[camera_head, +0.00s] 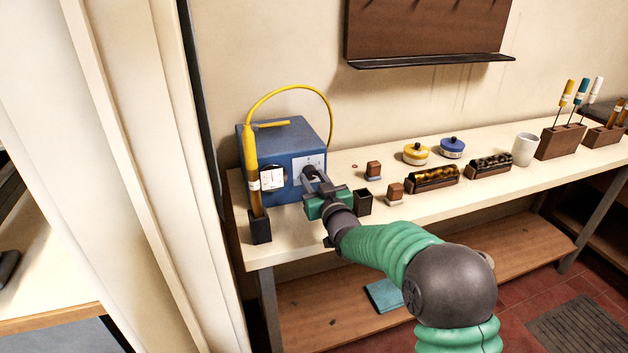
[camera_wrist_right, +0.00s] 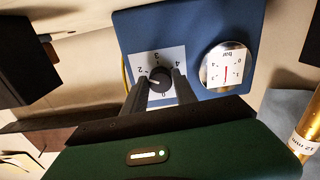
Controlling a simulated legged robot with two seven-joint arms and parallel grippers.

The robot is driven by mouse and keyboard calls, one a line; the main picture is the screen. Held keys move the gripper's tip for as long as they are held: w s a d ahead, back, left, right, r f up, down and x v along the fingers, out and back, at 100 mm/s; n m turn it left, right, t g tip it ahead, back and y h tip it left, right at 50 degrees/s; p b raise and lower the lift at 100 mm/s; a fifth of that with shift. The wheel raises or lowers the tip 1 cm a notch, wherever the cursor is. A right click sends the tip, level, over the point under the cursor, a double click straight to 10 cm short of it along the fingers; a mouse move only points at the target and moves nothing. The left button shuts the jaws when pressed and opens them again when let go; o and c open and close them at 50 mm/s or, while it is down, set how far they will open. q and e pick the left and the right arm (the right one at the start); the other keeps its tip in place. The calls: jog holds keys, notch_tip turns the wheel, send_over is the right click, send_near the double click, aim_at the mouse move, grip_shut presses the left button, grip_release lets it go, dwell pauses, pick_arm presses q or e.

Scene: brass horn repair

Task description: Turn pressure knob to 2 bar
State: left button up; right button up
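The blue pressure unit (camera_head: 290,143) stands at the left end of the bench, with a round dial (camera_head: 271,178) marked in bar on its front. Its black pressure knob (camera_wrist_right: 160,80) sits on a white plate with a number scale. The knob's light mark points left in the right wrist view, near the 1 to 2 part of the scale. The dial (camera_wrist_right: 226,70) has a thin red needle there. My right gripper (camera_wrist_right: 160,86) has one finger on each side of the knob and looks closed on it; the contact is partly hidden. My left gripper is out of view.
A yellow-handled torch (camera_head: 250,160) stands in a black holder at the unit's left, its yellow hose arching over. Small wooden blocks (camera_head: 395,191), an open black box (camera_head: 363,201), round tins (camera_head: 415,153) and a white cup (camera_head: 524,149) stand to the right.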

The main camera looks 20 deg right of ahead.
jog(key=o, duration=0.4)
jog(key=s, duration=1.1)
jog(key=s+p, duration=0.1)
jog(key=s, duration=0.4)
jog(key=shift+s+d, duration=0.25)
jog(key=shift+s, duration=0.1)
